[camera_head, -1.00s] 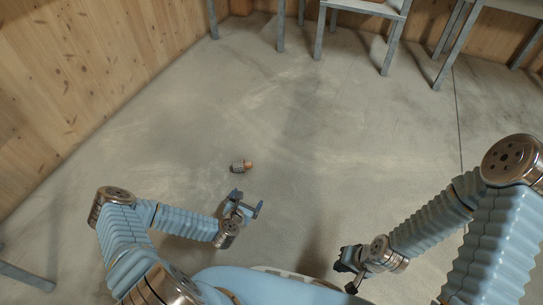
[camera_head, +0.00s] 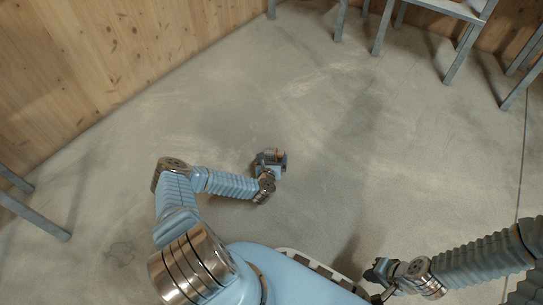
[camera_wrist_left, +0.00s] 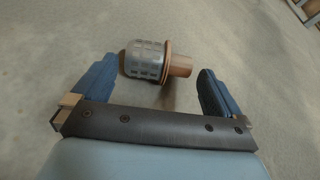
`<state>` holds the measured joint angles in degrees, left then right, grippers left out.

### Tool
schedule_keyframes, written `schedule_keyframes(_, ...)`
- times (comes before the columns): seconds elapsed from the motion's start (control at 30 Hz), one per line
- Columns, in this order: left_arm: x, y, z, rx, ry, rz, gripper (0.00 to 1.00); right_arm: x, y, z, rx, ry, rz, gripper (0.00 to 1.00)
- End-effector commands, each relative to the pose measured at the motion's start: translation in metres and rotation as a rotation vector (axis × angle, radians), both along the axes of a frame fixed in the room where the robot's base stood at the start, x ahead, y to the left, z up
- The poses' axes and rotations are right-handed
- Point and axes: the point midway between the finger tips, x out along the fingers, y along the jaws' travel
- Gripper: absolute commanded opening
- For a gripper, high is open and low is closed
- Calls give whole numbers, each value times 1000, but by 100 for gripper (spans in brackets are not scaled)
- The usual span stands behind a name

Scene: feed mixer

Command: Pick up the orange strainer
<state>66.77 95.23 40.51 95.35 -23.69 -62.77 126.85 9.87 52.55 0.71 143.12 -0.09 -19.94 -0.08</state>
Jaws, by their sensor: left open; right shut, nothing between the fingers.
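The strainer (camera_wrist_left: 150,60) lies on its side on the floor in the left wrist view. It has a grey slotted cage and an orange-brown collar and stub pointing right. In the head view the strainer (camera_head: 279,153) is mostly covered by my left gripper (camera_head: 271,156). In the left wrist view my left gripper (camera_wrist_left: 160,82) is open, with one blue finger on each side of the strainer. The strainer lies between or just beyond the fingertips; I cannot tell if they touch it. My right gripper (camera_head: 376,275) is shut and empty at the lower right of the head view.
Bare concrete floor (camera_head: 330,130) surrounds the strainer. A wooden wall (camera_head: 90,70) runs along the left. Grey metal legs of tables (camera_head: 380,28) stand at the back right. Another grey metal leg (camera_head: 35,215) is at the left edge.

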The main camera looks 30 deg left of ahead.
Motion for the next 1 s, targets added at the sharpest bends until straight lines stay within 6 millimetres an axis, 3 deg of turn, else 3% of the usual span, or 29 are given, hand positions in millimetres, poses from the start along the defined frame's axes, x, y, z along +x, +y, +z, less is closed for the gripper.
schedule_keyframes(0.2, 29, 10, -15, 3, -1, 0, 100, 1, 0, -12, 0, -2, -2, 0)
schedule_keyframes(0.47, 34, 12, -15, 0, 0, -2, 100, 1, 0, -12, 0, -2, -2, 0)
schedule_keyframes(0.57, 34, 12, -15, 0, 0, -2, 89, 1, 0, -12, 0, -2, -2, 0)
schedule_keyframes(0.8, 34, 12, -15, 1, -1, -2, 54, 1, 0, -12, 0, -2, -2, 0)
schedule_keyframes(1.0, 34, 12, -14, 1, -1, -2, 54, 1, 0, -11, 0, -2, -2, 0)
